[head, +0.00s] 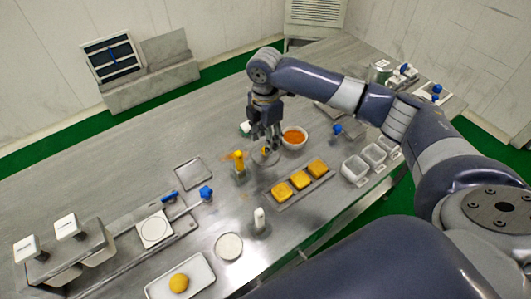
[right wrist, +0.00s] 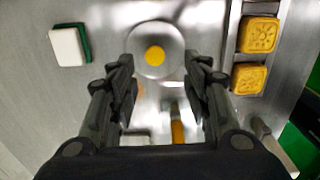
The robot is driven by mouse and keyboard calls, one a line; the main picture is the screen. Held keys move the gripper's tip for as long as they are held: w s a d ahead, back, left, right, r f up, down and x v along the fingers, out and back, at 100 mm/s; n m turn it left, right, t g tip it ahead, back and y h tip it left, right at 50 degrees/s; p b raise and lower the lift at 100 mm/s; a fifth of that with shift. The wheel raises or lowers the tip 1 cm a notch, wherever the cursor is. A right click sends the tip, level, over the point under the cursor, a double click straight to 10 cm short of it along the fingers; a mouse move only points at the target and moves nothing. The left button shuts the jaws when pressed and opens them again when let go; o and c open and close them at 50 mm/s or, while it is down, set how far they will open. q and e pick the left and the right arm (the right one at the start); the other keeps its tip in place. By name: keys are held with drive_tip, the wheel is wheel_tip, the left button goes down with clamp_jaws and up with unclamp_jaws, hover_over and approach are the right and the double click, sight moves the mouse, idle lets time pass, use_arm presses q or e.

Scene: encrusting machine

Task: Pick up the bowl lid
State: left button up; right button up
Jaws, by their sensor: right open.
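The bowl lid (right wrist: 140,62) is a round, pale, see-through disc with a yellow knob, lying on the metal table in the right wrist view. In the head view the lid (head: 266,155) is partly covered by my right gripper. My right gripper (head: 266,137) points down above the lid, open and empty. In the right wrist view the fingertips of this gripper (right wrist: 161,62) appear on either side of the knob, apart from it. A white bowl (head: 294,143) with orange contents stands just right of the gripper. My left gripper is out of view.
A tray with yellow moulded cakes (head: 301,180) lies right of the lid. A yellow-topped object (head: 239,161) stands to its left. A white and green sponge (right wrist: 68,47) lies nearby. White containers (head: 355,169) stand at the right. Bare table lies at the far left.

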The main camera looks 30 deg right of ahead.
sight(258, 156)
drive_tip(key=shift+w+d+f+p, duration=0.1)
drive_tip(key=shift+w+f+p, duration=0.1)
drive_tip(key=shift+f, duration=0.75)
drive_tip(key=shift+w+d+f+p, duration=0.1)
drive_tip(key=shift+f+p, duration=0.15)
drive_tip(key=shift+f, duration=0.7)
drive_tip(key=shift+w+f+p, duration=0.1)
drive_tip(key=shift+f+p, duration=0.1)
drive_tip(key=shift+f, duration=0.75)
drive_tip(key=c, duration=1)
